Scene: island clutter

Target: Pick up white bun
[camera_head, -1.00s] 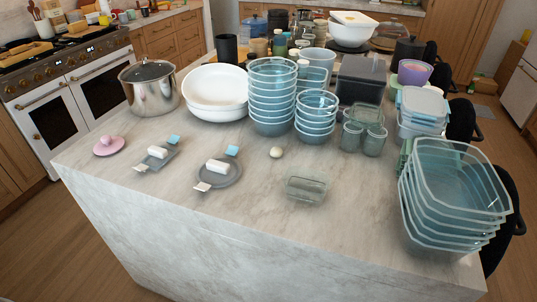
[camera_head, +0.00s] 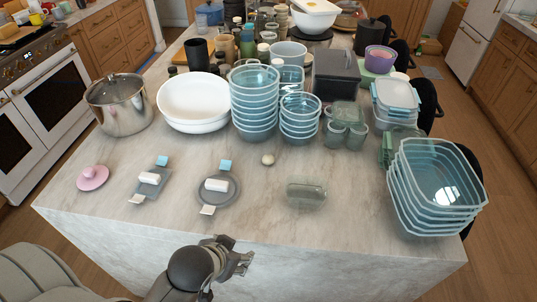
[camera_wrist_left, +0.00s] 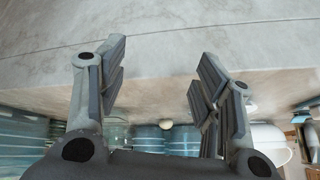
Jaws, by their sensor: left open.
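The white bun (camera_head: 268,159) is a small, round, off-white thing on the marble island top, in front of the stacked glass bowls. It also shows small in the left wrist view (camera_wrist_left: 166,125), in the gap between the fingers. My left gripper (camera_head: 238,254) is at the island's front edge in the head view, well short of the bun and a little to its left. In the left wrist view the gripper (camera_wrist_left: 162,72) has its fingers spread with nothing between them. My right gripper is not in view.
A glass dish (camera_head: 306,192) lies right of and nearer than the bun. A grey round tray (camera_head: 230,193) with a white block (camera_head: 216,185) lies to its left. Bowl stacks (camera_head: 256,100) stand close behind. The right front holds stacked containers (camera_head: 436,190).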

